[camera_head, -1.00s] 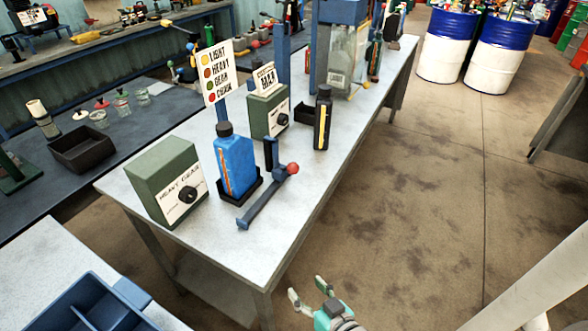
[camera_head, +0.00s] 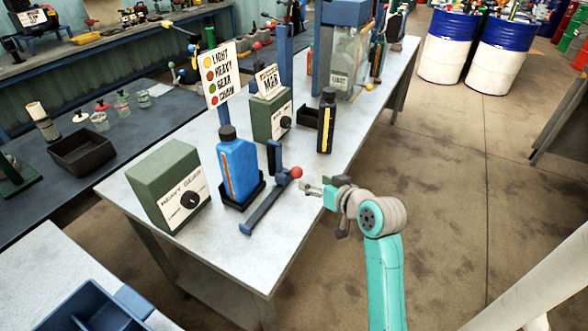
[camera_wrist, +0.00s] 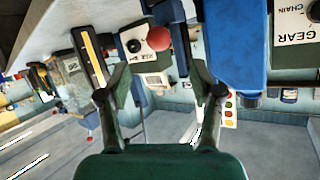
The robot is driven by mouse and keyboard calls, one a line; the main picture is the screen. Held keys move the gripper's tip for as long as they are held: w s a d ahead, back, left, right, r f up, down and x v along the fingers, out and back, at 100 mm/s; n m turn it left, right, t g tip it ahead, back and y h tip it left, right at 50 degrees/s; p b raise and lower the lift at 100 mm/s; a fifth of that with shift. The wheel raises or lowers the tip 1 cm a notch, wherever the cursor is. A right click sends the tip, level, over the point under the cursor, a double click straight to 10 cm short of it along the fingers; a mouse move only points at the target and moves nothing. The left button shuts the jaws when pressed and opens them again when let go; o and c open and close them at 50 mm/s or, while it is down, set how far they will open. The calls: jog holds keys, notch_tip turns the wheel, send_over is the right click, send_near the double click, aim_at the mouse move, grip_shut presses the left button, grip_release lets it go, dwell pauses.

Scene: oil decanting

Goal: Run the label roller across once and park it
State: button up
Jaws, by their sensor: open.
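The label roller (camera_head: 270,204) is a blue-grey bar with an upright post and a red ball knob (camera_head: 296,172), standing on the white table. I take this to be the roller by its place beside the blue bottle (camera_head: 238,168), which stands upright in a black tray. My gripper (camera_head: 311,186) is open and empty, just right of the red knob at the table's edge. In the wrist view the red knob (camera_wrist: 158,38) shows ahead, between the two spread fingers (camera_wrist: 160,82) in the picture. The blue bottle (camera_wrist: 220,40) shows right of it.
A green HEAVY GEAR box (camera_head: 165,180) stands left of the blue bottle. A black bottle (camera_head: 327,122) and another green box (camera_head: 272,115) stand farther along the table. A label sign (camera_head: 218,75) rises behind the bottle. Open floor (camera_head: 445,190) lies to the right.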

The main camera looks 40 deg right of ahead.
aim_at(300, 173)
jog(key=x, duration=1.1)
jog(key=shift+d+r, duration=0.2)
jog(key=shift+d, duration=0.05)
grip_shut()
